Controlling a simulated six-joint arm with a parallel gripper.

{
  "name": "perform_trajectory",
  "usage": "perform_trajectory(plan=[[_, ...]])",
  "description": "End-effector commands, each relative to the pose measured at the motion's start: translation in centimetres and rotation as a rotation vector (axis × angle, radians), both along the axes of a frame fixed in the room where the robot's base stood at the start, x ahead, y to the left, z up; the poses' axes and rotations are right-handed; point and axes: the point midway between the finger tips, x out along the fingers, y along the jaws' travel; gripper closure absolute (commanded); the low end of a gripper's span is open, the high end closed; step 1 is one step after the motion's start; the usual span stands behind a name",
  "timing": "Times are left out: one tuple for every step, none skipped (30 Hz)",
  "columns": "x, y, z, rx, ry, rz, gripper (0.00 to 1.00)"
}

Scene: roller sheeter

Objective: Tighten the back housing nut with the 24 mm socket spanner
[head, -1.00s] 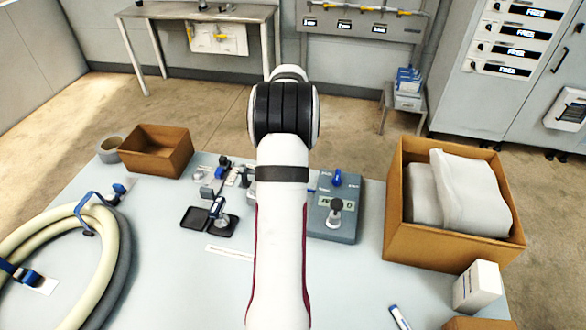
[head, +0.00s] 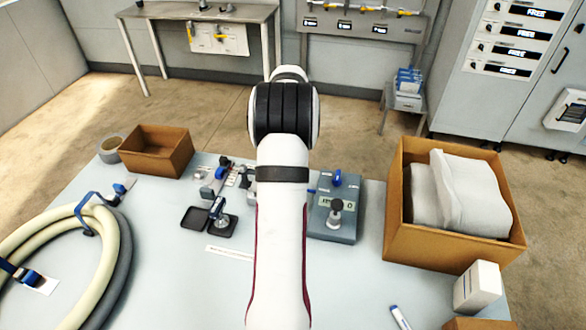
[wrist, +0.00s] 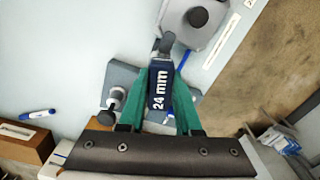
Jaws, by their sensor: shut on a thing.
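My gripper (wrist: 160,85) has green fingers shut on the socket spanner (wrist: 159,88), whose dark blue handle reads "24 mm". The spanner's grey head (wrist: 165,42) points up the wrist view, beside a grey metal housing (wrist: 203,38) with a dark round nut or knob (wrist: 198,16). I cannot tell whether the head touches the housing or sits on a nut. In the head view my arm hides the gripper and spanner; part of the small machine (head: 222,178) shows left of the arm.
A grey control box (head: 335,215) with a display and black knob stands right of the arm. A large carton (head: 425,247), small open box (head: 150,155) and coiled hose (head: 105,270) occupy the table.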

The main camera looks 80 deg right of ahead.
Motion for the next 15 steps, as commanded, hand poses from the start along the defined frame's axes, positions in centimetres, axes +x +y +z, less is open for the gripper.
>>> perform_trajectory(plan=[[0.00, -0.06, 0.07, -0.002, -0.001, -0.001, 1.00], [0.00, -0.06, 0.07, -0.002, -0.001, 0.005, 1.00], [0.00, -0.05, 0.07, -0.002, -0.001, 0.035, 1.00], [0.00, -0.05, 0.07, -0.002, -0.001, 0.063, 1.00], [0.00, -0.05, 0.07, -0.002, -0.001, 0.073, 1.00], [0.00, -0.05, 0.07, -0.002, -0.001, 0.072, 1.00], [0.00, -0.05, 0.07, -0.002, -0.001, 0.072, 1.00], [0.00, -0.05, 0.07, -0.002, -0.001, 0.072, 1.00], [0.00, -0.05, 0.07, -0.002, -0.001, 0.072, 1.00], [0.00, -0.05, 0.06, -0.002, -0.001, 0.073, 1.00], [0.00, -0.05, 0.06, -0.002, -0.001, 0.073, 1.00], [0.00, -0.05, 0.07, -0.002, -0.001, 0.073, 1.00], [0.00, -0.05, 0.08, -0.002, -0.001, 0.073, 1.00], [0.00, -0.05, 0.11, -0.002, -0.001, 0.073, 1.00], [0.00, -0.06, 0.19, -0.003, -0.001, 0.073, 1.00]])
